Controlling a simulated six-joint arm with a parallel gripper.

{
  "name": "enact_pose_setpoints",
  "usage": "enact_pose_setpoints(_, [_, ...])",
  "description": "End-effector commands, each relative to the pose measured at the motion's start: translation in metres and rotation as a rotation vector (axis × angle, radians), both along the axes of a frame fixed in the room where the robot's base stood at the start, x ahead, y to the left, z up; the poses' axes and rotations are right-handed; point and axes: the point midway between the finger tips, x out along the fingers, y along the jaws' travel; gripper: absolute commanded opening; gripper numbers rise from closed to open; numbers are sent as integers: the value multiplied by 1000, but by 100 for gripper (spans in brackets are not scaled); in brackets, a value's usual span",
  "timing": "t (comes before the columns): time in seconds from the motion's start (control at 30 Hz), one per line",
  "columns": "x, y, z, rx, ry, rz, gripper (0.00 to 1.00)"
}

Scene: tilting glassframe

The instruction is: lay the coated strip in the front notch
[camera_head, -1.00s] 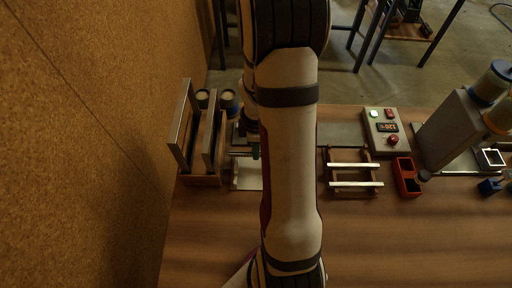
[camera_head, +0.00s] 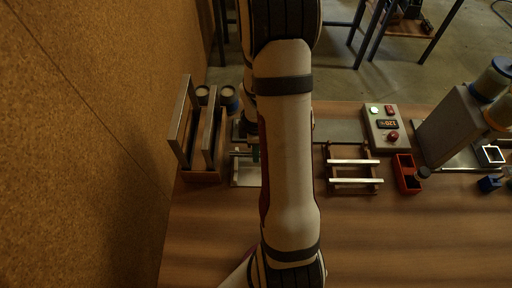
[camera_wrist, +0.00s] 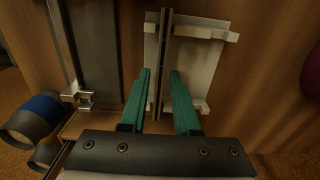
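My gripper (camera_wrist: 160,92) has two green fingers, with visible gaps on both sides of a thin dark strip (camera_wrist: 161,48) between them. The strip stands on edge along one side of a pale holder (camera_wrist: 205,62) with short prongs. I cannot tell its coating or whether it sits in a notch. In the head view the holder (camera_head: 246,175) is just left of my arm, and a green fingertip (camera_head: 256,151) shows at its back edge. My arm hides the rest. A wooden rack (camera_head: 375,172) right of my arm carries two pale bars (camera_head: 352,162).
Upright metal slabs (camera_head: 182,125) and jars (camera_head: 228,99) stand left, by the cork wall (camera_head: 90,130). A control box (camera_head: 381,137), a red bin (camera_head: 405,174) and a grey machine (camera_head: 448,128) stand right. The front of the table (camera_head: 400,240) is clear.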

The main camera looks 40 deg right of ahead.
Motion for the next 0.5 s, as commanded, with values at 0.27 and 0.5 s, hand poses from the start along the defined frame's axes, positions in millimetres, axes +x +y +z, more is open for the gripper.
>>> enact_pose_setpoints(0.27, [0, 0, 0, 0, 0, 0, 47])
enact_pose_setpoints(0.5, [1, -1, 22, -3, -4, 1, 47])
